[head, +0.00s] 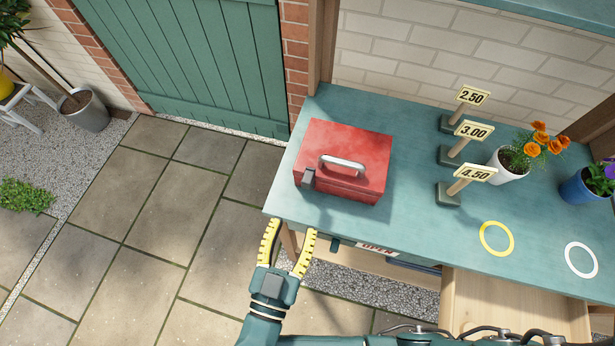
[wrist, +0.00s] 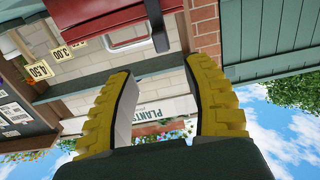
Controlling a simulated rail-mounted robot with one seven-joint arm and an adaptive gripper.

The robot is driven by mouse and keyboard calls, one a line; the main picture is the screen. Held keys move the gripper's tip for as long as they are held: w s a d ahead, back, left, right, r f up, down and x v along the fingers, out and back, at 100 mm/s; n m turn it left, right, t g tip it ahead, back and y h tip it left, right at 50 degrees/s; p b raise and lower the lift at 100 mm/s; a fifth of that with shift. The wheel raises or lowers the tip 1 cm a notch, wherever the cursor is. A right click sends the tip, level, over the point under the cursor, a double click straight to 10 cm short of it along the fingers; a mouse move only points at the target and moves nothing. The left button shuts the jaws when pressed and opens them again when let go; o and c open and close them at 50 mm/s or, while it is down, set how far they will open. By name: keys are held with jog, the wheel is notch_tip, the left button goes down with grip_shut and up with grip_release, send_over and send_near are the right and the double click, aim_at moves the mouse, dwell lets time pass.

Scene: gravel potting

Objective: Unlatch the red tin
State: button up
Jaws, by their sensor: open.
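A dark grey latch (head: 308,177) sits at the tin's lower left front corner. My gripper (head: 289,226) has yellow ridged fingers, open and empty, in front of the bench's front left edge, apart from the tin. In the wrist view the open fingers (wrist: 165,80) frame the lower part of the picture, and part of the red tin (wrist: 100,22) shows at the top with its handle (wrist: 157,25).
On the bench (head: 420,225), price signs (head: 473,130) stand right of the tin. Further right are an orange-flowered pot (head: 512,165), a blue pot (head: 582,188), a yellow ring (head: 496,238) and a white ring (head: 581,260). An OPEN sign (head: 378,248) hangs below the front edge.

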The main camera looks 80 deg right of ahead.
aim_at(306, 186)
jog(key=d, duration=1.1)
jog(key=shift+s, duration=0.35)
jog(key=shift+a, duration=0.15)
grip_shut()
